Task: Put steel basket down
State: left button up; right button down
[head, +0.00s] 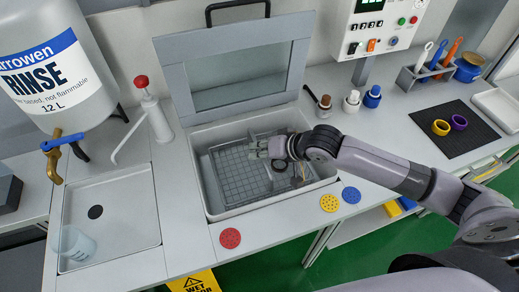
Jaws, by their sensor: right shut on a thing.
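The steel basket (231,175) is a wire mesh basket inside the open grey tank (214,213). Its mesh floor and wire sides show on the left, and some small dark and brownish items show at its right end. My right gripper (260,148) reaches in from the right over the basket, at the tank's far half, and is shut on the steel basket. The exact grip point is too small to make out. I cannot tell whether the basket touches the tank floor. My left gripper is not in view.
The tank's glazed lid (240,85) stands open behind it. A sink (112,215) with a clear beaker (77,244) is at left, under a rinse container (55,75). Red (230,238), yellow (329,203) and blue (351,195) discs lie along the front edge.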

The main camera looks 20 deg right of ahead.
jog(key=shift+f, duration=0.1)
jog(key=shift+f, duration=0.45)
jog(key=c, duration=1.7)
grip_release()
jog(key=shift+r, duration=0.1)
jog(key=shift+r, duration=0.3)
jog(key=v, duration=1.2)
jog(key=shift+r+b, duration=0.2)
jog(key=shift+b, duration=0.1)
